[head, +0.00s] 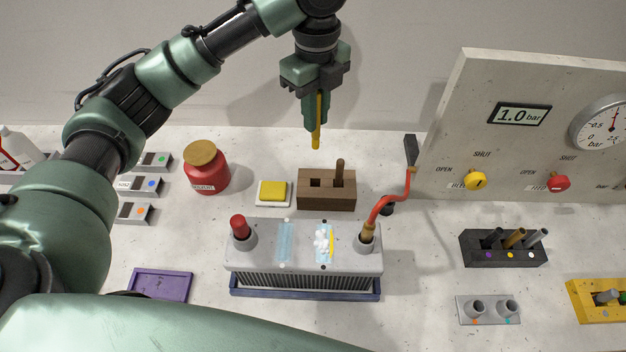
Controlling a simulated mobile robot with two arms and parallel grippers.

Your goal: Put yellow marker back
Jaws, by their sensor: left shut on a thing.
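My left gripper (316,112) hangs from above at the upper middle and points down. It is shut on a slim yellow marker (316,142), held upright with its lower end below the fingertips. The marker appears above and behind a brown wooden block (313,203), apart from it. The block has two square openings in its top. The left opening looks empty, and a brown peg (340,170) stands in the right one. My right gripper is not in view.
A grey ribbed fixture (262,262) with a red knob (239,226) and an orange hose (388,203) stands in front. A yellow button (273,191) and red jar (206,172) are left of the block. A gauge panel (520,150) and black holder (495,255) stand right.

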